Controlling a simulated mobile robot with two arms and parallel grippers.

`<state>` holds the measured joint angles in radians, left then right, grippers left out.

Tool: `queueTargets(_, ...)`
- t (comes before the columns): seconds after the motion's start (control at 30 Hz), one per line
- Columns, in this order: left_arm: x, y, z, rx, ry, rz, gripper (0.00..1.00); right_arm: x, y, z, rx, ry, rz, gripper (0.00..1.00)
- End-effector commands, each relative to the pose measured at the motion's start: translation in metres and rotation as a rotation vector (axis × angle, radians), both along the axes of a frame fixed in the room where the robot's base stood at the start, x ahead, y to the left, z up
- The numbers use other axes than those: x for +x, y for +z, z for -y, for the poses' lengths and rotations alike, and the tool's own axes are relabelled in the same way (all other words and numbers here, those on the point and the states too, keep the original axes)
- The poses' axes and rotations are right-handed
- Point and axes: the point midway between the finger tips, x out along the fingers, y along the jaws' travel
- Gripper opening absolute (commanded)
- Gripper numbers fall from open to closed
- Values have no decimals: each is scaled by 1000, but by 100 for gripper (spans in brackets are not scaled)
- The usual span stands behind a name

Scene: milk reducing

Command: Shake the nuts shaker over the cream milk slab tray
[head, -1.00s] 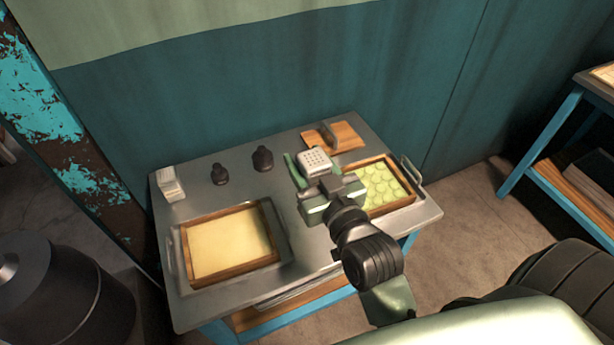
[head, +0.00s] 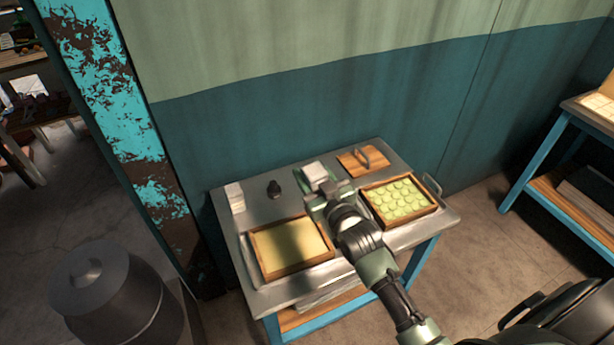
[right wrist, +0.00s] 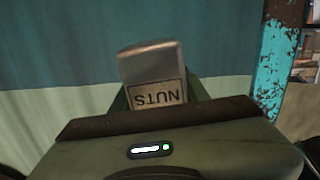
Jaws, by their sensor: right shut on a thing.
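The nuts shaker (head: 314,173) is pale and boxy in the head view. In the right wrist view the shaker (right wrist: 151,68) shows its "NUTS" label upside down. My right gripper (head: 324,192) is shut on it and appears above the table, between the two trays and toward the back. The cream milk slab tray (head: 258,265) is wooden-framed, holds a smooth cream slab and stands at the left of the table. The shaker appears behind and right of this tray, not over it. My left gripper is not in view.
A second wooden tray (head: 407,219) with round green pieces stands right. The wall (head: 300,120) is close behind the table (head: 229,217).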

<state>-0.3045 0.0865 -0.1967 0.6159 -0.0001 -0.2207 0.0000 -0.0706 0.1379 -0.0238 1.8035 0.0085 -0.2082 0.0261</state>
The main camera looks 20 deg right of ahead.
Motion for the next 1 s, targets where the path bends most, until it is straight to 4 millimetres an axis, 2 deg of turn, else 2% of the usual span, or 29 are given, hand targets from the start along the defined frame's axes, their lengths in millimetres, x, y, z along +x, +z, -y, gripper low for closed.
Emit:
queueTargets(0.03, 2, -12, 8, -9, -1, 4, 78, 0, -8, -4, -54, 1, 5, 0)
queueTargets(0.2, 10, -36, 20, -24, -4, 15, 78, -1, -22, -15, -310, 2, 14, 0)
queueTargets(0.63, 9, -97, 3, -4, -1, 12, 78, -2, -53, -44, -1018, 1, 38, 0)
queueTargets(1.0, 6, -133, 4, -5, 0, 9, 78, -2, -104, -43, -1518, 1, 53, 0)
